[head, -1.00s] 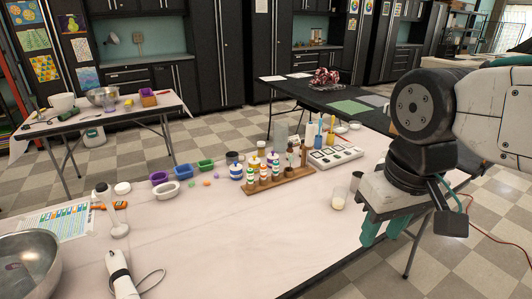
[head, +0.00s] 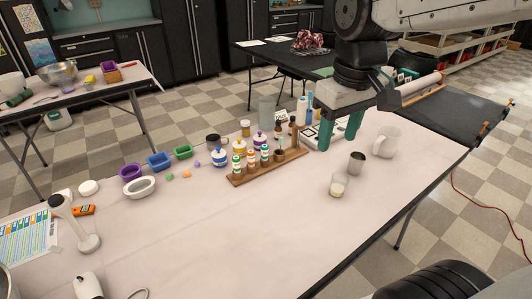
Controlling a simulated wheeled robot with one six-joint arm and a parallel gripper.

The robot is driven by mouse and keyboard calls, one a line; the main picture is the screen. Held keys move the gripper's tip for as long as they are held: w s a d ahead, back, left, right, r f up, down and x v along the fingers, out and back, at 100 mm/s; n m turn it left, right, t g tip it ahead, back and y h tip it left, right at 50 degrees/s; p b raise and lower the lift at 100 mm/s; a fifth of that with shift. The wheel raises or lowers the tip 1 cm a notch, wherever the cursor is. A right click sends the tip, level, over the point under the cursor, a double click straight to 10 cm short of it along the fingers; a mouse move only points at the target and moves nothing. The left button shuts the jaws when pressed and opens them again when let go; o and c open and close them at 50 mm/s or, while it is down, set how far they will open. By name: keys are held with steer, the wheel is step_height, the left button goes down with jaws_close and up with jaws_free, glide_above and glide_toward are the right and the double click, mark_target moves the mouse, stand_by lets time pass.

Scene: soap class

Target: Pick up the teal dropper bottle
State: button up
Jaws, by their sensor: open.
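A wooden rack (head: 268,168) stands in the middle of the pale table and holds several small dropper bottles with white caps and coloured labels. One bottle with a green-teal label (head: 264,156) stands upright towards the rack's middle. Another with a green label (head: 237,166) stands at its left end. They are too small to tell for sure which is the teal one. My gripper (head: 340,133) points down with its two teal fingers apart and nothing between them. It appears to the right of the rack, apart from the bottles, and partly hides the white tray behind it.
A steel cup (head: 357,162), a glass candle (head: 338,186) and a white mug (head: 387,142) stand right of the rack. Taller bottles and jars crowd behind it. Coloured moulds (head: 160,161) lie to the left. The table's front middle is clear.

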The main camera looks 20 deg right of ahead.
steer(key=w+f+n, duration=0.2)
steer(key=w+n, duration=0.1)
steer(key=w, duration=1.1)
steer(key=n+g, duration=0.1)
steer(key=n, duration=0.4)
glide_toward(265, 146)
steer(key=s+r, duration=0.1)
steer(key=s, duration=0.2)
steer(key=shift+n, duration=0.4)
steer(key=w+f, duration=0.1)
steer(key=f, duration=0.1)
steer(key=w+f, duration=0.1)
steer(key=f, duration=0.2)
steer(key=w+f, duration=0.1)
steer(key=f, duration=0.2)
steer(key=shift+w+a, duration=0.2)
steer(key=shift+w, duration=0.05)
step_height(265, 146, down, 5)
steer(key=shift+s+d+f, duration=0.15)
steer(key=shift+f, duration=0.05)
steer(key=c, duration=0.6)
